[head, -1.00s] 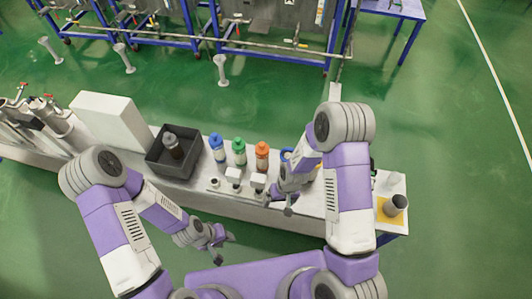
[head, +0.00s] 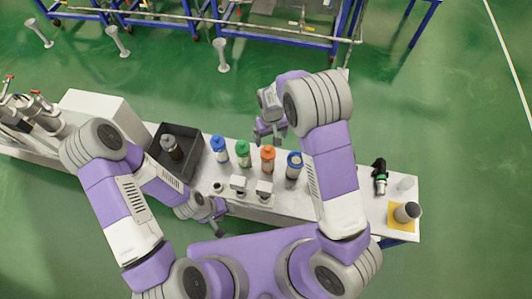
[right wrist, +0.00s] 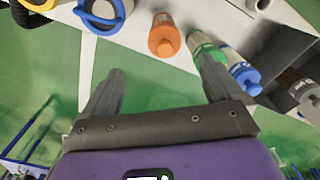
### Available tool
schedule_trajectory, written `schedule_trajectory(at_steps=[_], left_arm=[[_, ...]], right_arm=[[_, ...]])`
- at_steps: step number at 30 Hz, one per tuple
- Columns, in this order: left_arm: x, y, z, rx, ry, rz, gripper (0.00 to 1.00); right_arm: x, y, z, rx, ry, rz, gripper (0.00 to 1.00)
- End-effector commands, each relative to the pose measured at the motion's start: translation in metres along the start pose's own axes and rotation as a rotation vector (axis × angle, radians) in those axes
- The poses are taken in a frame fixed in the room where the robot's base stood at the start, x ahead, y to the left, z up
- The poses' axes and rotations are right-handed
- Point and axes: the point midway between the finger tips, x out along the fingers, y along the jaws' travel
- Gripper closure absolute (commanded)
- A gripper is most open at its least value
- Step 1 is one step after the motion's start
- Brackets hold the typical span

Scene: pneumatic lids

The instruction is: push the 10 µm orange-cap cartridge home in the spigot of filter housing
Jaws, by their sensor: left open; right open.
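The orange-cap cartridge (head: 268,158) stands upright on the white bench, in the row with a green-cap cartridge (head: 243,152) and a blue-cap one (head: 220,149). It also shows in the right wrist view (right wrist: 164,38), ahead of the fingers and apart from them. My right gripper (head: 268,130) is open and empty, just behind the orange-cap cartridge; its fingers show in the right wrist view (right wrist: 160,82). My left gripper (head: 217,214) is open and empty at the bench's front edge. I cannot tell which item is the filter housing with the spigot.
A blue-ringed vessel (head: 294,165) stands right of the orange-cap cartridge. White blocks (head: 240,184) sit in front. A dark bin (head: 164,163) holding a dark-bodied item is at left. A black-green tool (head: 380,178) and a grey cup (head: 406,212) on a yellow mat are at right.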

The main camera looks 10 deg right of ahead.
Motion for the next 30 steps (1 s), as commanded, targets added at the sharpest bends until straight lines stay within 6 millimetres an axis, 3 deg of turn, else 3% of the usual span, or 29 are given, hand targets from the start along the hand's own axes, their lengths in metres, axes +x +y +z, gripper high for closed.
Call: schedule_trajectory(at_steps=[1, 9, 22, 30], left_arm=[[0.013, -0.005, 0.0, 0.0, -0.001, 0.0, 0.57], [0.043, -0.016, -0.002, 0.0, -0.001, 0.0, 0.57], [0.056, -0.021, -0.002, 0.0, 0.0, 0.0, 0.57], [0.072, -0.027, -0.003, 0.0, 0.0, 0.0, 0.57]], right_arm=[[0.014, 0.0, 0.0, 0.0, 0.0, 0.0, 0.07], [0.046, 0.0, 0.0, 0.0, 0.0, -0.001, 0.07], [0.081, -0.003, 0.001, 0.001, -0.001, -0.001, 0.07], [0.121, -0.009, 0.001, 0.0, -0.001, 0.0, 0.07]])
